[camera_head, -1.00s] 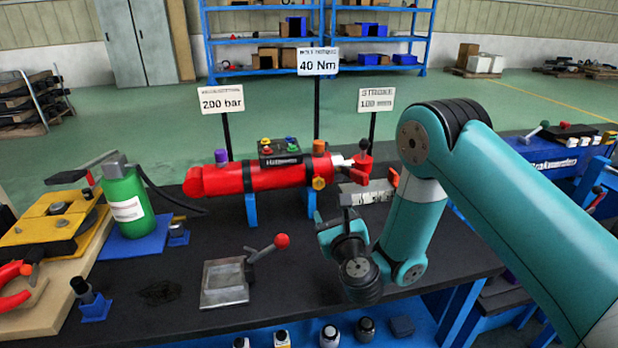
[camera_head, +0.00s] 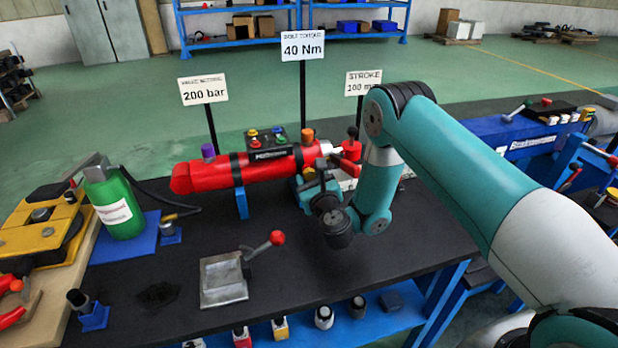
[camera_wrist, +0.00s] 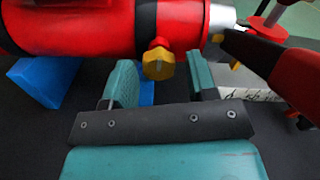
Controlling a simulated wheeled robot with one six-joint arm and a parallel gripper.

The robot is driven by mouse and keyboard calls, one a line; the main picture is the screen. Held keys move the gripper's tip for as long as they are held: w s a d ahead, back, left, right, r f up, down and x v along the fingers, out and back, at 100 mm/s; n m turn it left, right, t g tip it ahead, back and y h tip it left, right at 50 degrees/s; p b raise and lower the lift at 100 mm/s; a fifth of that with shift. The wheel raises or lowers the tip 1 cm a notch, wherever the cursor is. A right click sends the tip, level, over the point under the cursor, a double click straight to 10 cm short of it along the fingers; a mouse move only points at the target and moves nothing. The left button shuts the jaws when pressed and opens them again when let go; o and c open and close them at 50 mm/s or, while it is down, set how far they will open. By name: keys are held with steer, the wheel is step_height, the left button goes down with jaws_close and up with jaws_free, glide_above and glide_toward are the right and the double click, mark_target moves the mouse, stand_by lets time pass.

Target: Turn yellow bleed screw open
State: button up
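The yellow bleed screw (camera_wrist: 158,62) is a hex head on the underside of the red cylinder (camera_wrist: 80,28), beside a black band. In the wrist view it shows just beyond and between the two teal fingers of my gripper (camera_wrist: 161,82). The fingers are open, with a gap on both sides of the screw. In the head view my gripper (camera_head: 313,188) is right at the right part of the red cylinder (camera_head: 205,176) and hides most of the screw.
A red-and-black lever (camera_wrist: 268,60) stands close on the right in the wrist view. A blue support (camera_wrist: 42,80) is on the left. A metal plate with a red-knobbed lever (camera_head: 223,279) lies on the black bench. A green bottle (camera_head: 117,212) stands at left.

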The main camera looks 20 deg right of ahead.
steer(key=c, duration=0.7)
steer(key=shift+n, duration=0.3)
steer(key=n+p, duration=0.1)
steer(key=n, duration=0.1)
steer(key=shift+r+n+p, duration=0.1)
steer(key=shift+n+p, duration=0.2)
steer(key=shift+n, duration=0.1)
steer(key=n+p, duration=0.1)
steer(key=n, duration=0.4)
steer(key=shift+n+p, duration=0.3)
steer(key=shift+p, duration=0.1)
steer(key=n+p, duration=0.1)
steer(key=n, duration=0.5)
steer(key=shift+a, duration=0.1)
steer(key=n, duration=0.6)
steer(key=shift+f+n+p, duration=0.2)
steer(key=shift+n+p, duration=0.1)
steer(key=shift+n, duration=0.1)
